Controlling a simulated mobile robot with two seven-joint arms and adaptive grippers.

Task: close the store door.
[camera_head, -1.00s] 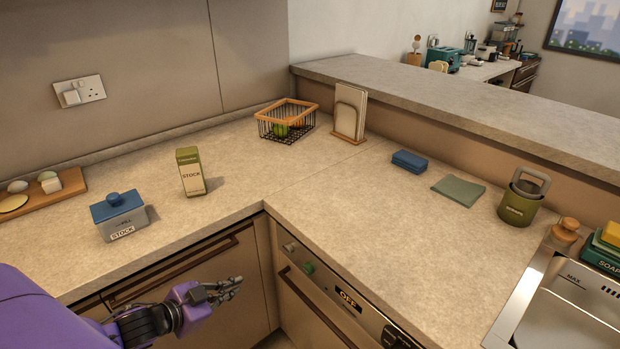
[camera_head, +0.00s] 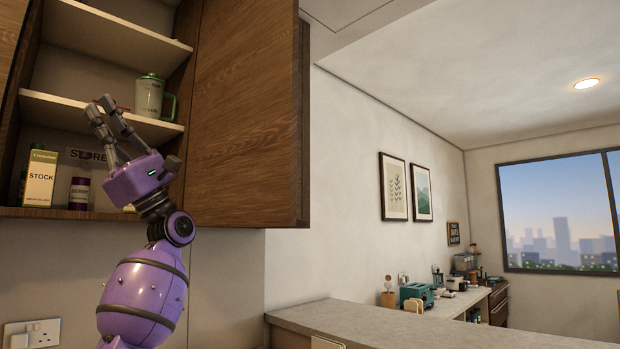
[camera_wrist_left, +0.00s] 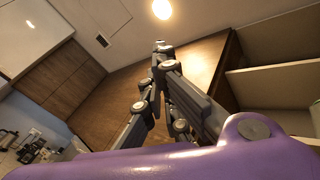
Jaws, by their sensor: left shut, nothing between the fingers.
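A wall cabinet stands open at the upper left of the head view, its shelves (camera_head: 100,30) showing. A brown wooden door panel (camera_head: 250,115) stands at the right of the opening; in the left wrist view a brown wooden panel (camera_wrist_left: 206,52) shows behind the fingers. A sign reading roughly "STORE" (camera_head: 82,156) is inside, partly hidden by my gripper. My left gripper (camera_head: 104,106) points up in front of the shelves, left of the panel and apart from it. It is shut and empty; its fingers also show in the left wrist view (camera_wrist_left: 162,52). My right gripper is not in view.
A stock carton (camera_head: 40,178) and a dark jar (camera_head: 79,193) stand on the cabinet bottom. Below right is a counter ledge (camera_head: 400,325). The space right of the panel is free.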

